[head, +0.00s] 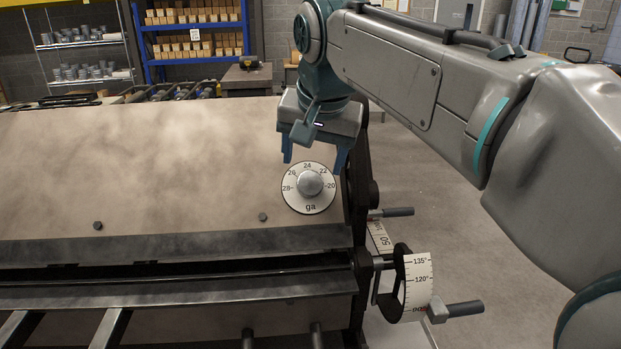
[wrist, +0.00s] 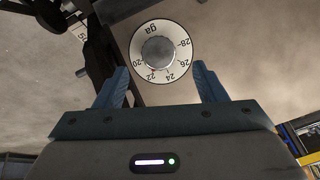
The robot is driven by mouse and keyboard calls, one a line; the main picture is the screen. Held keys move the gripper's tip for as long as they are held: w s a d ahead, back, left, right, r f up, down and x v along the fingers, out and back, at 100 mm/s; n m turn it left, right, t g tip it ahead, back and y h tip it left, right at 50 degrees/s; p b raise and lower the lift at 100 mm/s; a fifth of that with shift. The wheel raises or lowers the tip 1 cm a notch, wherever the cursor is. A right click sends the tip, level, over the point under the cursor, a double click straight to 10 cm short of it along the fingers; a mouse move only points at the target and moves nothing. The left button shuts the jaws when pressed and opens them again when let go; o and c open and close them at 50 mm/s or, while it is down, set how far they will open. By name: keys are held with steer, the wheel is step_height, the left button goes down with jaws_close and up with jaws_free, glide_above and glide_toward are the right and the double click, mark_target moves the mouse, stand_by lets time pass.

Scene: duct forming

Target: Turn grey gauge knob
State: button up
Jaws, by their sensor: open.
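The grey gauge knob (head: 310,183) sits at the centre of a round white dial (head: 298,203) marked "ga", with numbers from 20 to 28. The dial is on the sloped tan panel of the machine, near its right end. My gripper (head: 314,168) is open, with its blue fingers spread just above the dial in the head view. In the wrist view, the knob (wrist: 159,52) lies ahead of and between the two fingers of my gripper (wrist: 166,82), with nothing held.
The tan panel (head: 150,160) carries two dark bolts and is otherwise bare left of the dial. A white angle scale (head: 418,285) and dark handles (head: 464,309) stick out at the machine's right end. Shelves (head: 195,45) stand far behind. Open floor lies to the right.

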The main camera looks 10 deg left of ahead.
mark_target(310, 182)
steer(key=x, duration=0.6)
steer(key=c, duration=1)
